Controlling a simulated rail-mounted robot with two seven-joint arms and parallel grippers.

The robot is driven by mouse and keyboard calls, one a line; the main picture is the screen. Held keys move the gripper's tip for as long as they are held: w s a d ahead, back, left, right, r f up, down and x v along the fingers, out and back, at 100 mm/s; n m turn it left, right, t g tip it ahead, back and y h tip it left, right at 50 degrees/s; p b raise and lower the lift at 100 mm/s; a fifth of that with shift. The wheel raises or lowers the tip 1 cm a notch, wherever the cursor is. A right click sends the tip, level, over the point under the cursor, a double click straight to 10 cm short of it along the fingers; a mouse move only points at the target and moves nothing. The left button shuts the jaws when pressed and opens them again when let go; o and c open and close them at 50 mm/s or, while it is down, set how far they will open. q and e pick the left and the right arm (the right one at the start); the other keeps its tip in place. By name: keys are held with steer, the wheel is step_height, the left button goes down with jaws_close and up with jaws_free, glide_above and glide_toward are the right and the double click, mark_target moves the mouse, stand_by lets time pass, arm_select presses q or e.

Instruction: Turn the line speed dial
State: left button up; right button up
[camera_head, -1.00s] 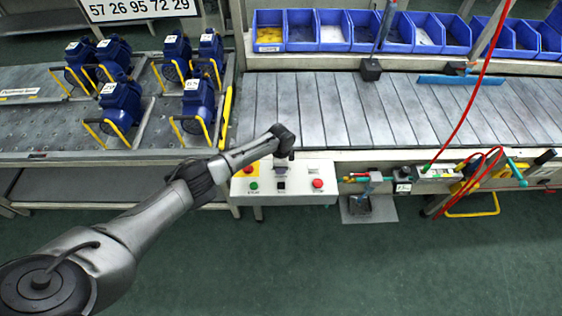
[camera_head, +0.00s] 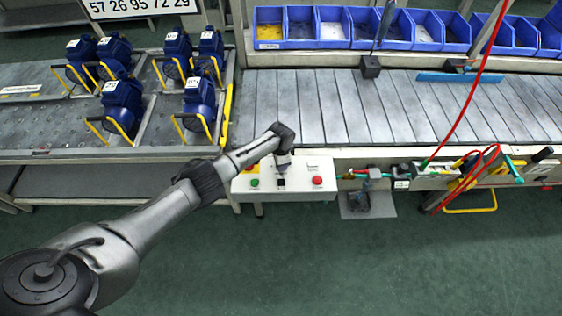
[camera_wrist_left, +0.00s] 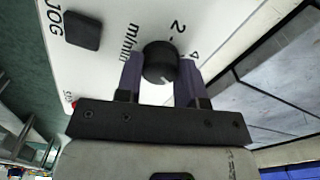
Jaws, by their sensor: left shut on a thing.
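The line speed dial (camera_wrist_left: 160,62) is a round black knob on a white panel, with "m/min" and the marks 2 and 4 printed around it in the left wrist view. My left gripper (camera_wrist_left: 160,78) has a finger on each side of the dial and is shut on it. In the head view the white control box (camera_head: 300,186) stands at the conveyor's front edge. There my left gripper (camera_head: 282,165) points down at the box, and the dial is hidden beneath it. My right gripper is not in view.
The box carries a green button (camera_head: 254,183), a red button (camera_head: 317,181) and a black JOG button (camera_wrist_left: 82,30). Blue pumps (camera_head: 122,100) with yellow handles stand on the left table. A red hose (camera_head: 462,110) hangs at the right. The slatted conveyor (camera_head: 330,105) is clear behind the box.

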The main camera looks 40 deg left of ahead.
arm_select(q)
steer(key=o, duration=0.9)
steer(key=shift+r, duration=0.1)
steer(key=shift+r, duration=0.35)
steer(key=shift+r+p, duration=1.5)
steer(key=shift+r, duration=5)
steer(key=shift+n, duration=0.3)
